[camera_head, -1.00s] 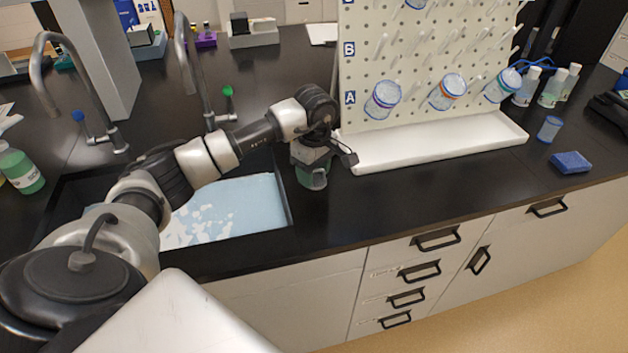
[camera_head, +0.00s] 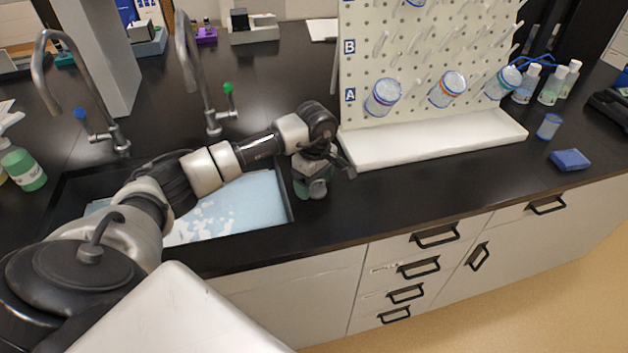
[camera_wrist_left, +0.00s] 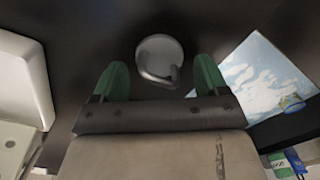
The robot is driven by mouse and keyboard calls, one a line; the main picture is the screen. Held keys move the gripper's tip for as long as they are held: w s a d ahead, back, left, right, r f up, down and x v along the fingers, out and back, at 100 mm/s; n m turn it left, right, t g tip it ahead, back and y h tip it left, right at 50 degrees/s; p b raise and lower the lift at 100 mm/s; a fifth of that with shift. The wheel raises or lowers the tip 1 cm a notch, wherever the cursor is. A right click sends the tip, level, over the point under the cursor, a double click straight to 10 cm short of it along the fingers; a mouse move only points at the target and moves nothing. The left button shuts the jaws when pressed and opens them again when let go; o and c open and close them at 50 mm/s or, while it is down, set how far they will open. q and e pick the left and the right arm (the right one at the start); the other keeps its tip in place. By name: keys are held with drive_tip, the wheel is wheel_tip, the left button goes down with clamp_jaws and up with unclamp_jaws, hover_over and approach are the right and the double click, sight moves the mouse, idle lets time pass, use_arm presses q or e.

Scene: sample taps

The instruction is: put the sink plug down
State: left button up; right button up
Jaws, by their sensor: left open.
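The sink plug (camera_wrist_left: 158,58) is a round, grey metal disc with a small loop handle. It rests on the black counter between the sink and the white tray, and it shows in the head view (camera_head: 318,189) partly hidden by my gripper. My left gripper (camera_wrist_left: 161,78) has its green fingers spread, one on each side of the plug, with a visible gap to it. In the head view the left gripper (camera_head: 308,186) points down just above the counter. My right gripper is in neither view.
The sink (camera_head: 285,212) with pale blue water lies left of the plug. The white tray (camera_head: 440,142) under the pegboard (camera_head: 425,75) stands to the right. Two taps rise behind the sink. A blue sponge (camera_head: 570,160) lies far right. The counter in front of the tray is clear.

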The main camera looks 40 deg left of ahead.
sight(315, 187)
use_arm(q)
drive_tip(key=shift+r+p, duration=0.25)
drive_tip(key=shift+p, duration=0.05)
wheel_tip(315, 187, up, 12)
drive_tip(key=b, duration=0.3)
drive_tip(key=shift+w, duration=0.15)
